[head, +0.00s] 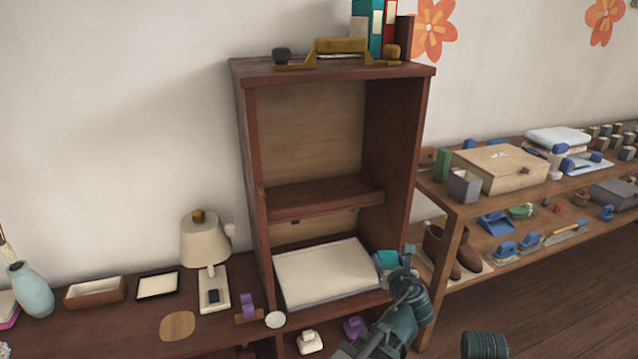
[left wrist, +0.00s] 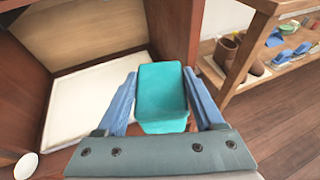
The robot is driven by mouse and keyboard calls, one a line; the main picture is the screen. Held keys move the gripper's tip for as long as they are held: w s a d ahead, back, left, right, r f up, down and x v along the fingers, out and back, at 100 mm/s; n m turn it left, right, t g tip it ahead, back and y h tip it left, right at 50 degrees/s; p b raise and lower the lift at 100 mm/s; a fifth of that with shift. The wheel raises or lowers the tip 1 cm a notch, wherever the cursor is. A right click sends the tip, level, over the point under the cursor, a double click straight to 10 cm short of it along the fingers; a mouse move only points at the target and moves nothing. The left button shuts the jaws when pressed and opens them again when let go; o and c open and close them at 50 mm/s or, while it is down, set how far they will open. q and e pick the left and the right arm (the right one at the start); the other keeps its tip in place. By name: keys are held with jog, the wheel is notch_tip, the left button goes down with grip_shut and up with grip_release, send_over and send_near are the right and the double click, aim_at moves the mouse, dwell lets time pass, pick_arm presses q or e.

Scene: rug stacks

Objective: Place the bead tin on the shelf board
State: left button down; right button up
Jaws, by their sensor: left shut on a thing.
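The bead tin looks to be the teal box (left wrist: 162,95) between the blue fingers of my left gripper (left wrist: 160,80) in the left wrist view. My left gripper is shut on it. In the head view the tin (head: 386,259) shows small, partly hidden by the gripper, at the right front of the dark red-brown cabinet. The shelf board (head: 325,203) is the brown middle shelf inside that cabinet, above and left of the tin; its visible top is bare. My right gripper is not in view.
A large cream slab or stack (head: 322,272) fills the cabinet's lower compartment. The cabinet's right side wall (head: 402,165) stands close to the gripper. A lamp (head: 205,245) stands left of the cabinet. A loaded wooden rack (head: 455,215) stands to the right.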

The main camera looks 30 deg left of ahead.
pick_arm(q)
jog(key=s+a+r+n+g+y+p, duration=0.1)
jog(key=s+a+r+n+p, duration=0.1)
jog(key=a+r+p, duration=0.6)
jog(key=s+a+r+n+g+y+p, duration=0.1)
jog(key=s+a+r+g+y+p, duration=0.1)
jog(key=a+r+p, duration=0.6)
notch_tip(320, 180, up, 3)
jog(key=shift+s+r+n+y+p, duration=0.2)
jog(key=shift+s+n+y+p, duration=0.1)
jog(key=shift+n+p, duration=0.15)
jog(key=shift+w, duration=0.15)
